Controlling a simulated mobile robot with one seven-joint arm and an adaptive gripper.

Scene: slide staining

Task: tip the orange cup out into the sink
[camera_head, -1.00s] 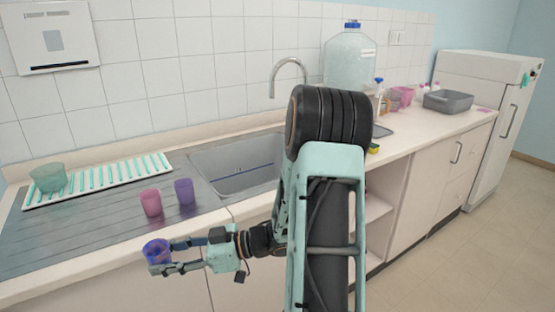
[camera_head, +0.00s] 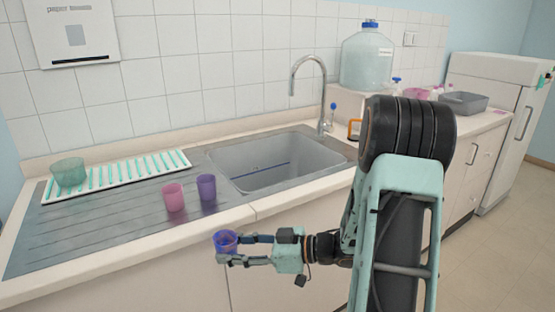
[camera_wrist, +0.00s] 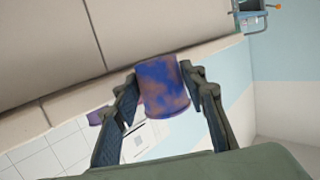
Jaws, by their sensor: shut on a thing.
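My gripper (camera_head: 228,250) is shut on a blue-purple cup (camera_head: 225,239) in front of the counter's front edge, left of the sink in the picture. In the wrist view the cup (camera_wrist: 163,88) sits between the two fingers and its side is blue with orange-brown blotches. I cannot see what is inside it. The grey sink (camera_head: 285,165) is behind and to the right of the cup, set in the counter. No plainly orange cup shows; a small orange-edged thing (camera_head: 354,128) by the tap is partly hidden by my arm.
A pink cup (camera_head: 174,198) and a purple cup (camera_head: 207,190) stand on the draining board (camera_head: 110,225). A green bowl (camera_head: 68,172) sits on the rack (camera_head: 130,172). A tall curved tap (camera_head: 325,95) rises behind the sink. A large bottle (camera_head: 367,55) stands at the back.

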